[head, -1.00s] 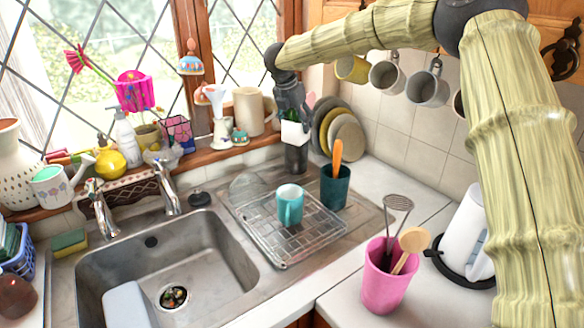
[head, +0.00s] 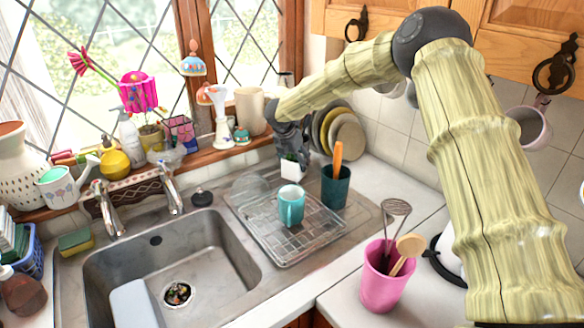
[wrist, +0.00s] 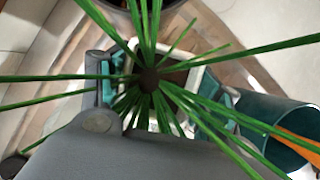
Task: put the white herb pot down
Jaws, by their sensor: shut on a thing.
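The white herb pot (head: 291,169) is at the back of the sink counter, behind the teal mug (head: 291,205) and left of the dark green utensil holder (head: 335,187). My gripper (head: 291,156) is shut on the pot from above. I cannot tell whether its base touches the counter. In the wrist view, long green herb leaves (wrist: 150,80) spread over the pot, and a bit of its pale rim (wrist: 186,46) shows. My gripper's fingers (wrist: 150,100) are on both sides of it.
The wire drying rack (head: 293,240) lies in front of the pot. Plates (head: 347,133) stand upright to its right, behind the utensil holder. The window sill holds a cream jug (head: 250,110) and a white vase (head: 219,120). Clear counter lies right of the utensil holder.

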